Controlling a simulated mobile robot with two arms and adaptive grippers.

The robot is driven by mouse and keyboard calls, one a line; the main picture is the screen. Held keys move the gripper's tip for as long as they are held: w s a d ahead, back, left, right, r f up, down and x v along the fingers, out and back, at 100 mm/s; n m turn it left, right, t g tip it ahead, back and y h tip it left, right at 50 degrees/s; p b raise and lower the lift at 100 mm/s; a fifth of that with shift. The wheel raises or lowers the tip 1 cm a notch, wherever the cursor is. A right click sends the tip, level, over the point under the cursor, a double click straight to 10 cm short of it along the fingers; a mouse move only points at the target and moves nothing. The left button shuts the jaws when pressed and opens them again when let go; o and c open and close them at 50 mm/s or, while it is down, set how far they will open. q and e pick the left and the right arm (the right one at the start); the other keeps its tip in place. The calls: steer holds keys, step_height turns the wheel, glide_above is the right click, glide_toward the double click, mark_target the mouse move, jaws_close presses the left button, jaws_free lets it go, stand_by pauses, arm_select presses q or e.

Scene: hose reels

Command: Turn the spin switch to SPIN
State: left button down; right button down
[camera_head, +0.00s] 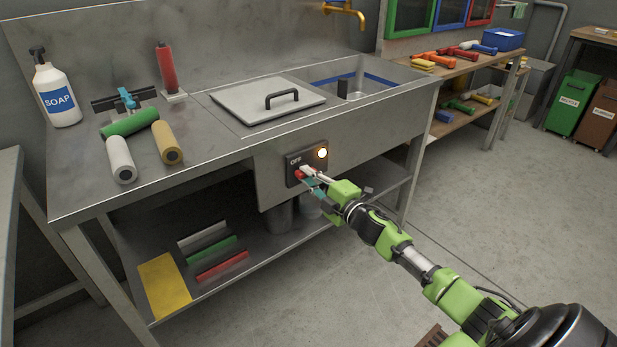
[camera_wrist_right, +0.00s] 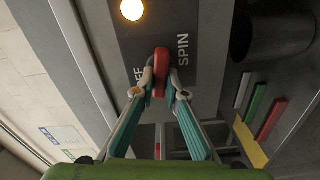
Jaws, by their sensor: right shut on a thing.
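The spin switch is a red knob (camera_wrist_right: 160,72) on a dark panel (camera_head: 293,170) at the front of the steel sink bench. In the right wrist view the panel carries the words OFF, partly hidden, and SPIN. A round lamp (camera_head: 322,153) beside the knob glows warm white. It also shows in the right wrist view (camera_wrist_right: 132,9). My right gripper (camera_head: 304,175) is at the panel, with its fingers shut on the red knob. The fingers hide part of the knob and of the OFF label. My left gripper is not in view.
A lid with a black handle (camera_head: 282,98) lies on the bench beside the basin (camera_head: 350,88). A soap bottle (camera_head: 55,92) and several rollers stand or lie at the left. Coloured strips and a yellow sheet (camera_head: 165,284) lie on the lower shelf.

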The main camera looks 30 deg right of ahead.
steer(key=shift+f+n, duration=0.15)
steer(key=shift+n, duration=0.95)
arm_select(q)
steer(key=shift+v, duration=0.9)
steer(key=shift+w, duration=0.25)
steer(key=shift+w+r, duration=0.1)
arm_select(e)
steer(key=c, duration=2)
jaws_free()
steer(key=shift+c, duration=0.2)
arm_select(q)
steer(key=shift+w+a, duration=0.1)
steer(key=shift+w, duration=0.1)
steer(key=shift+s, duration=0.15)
arm_select(e)
steer(key=s, duration=1.2)
steer(key=shift+d, duration=0.4)
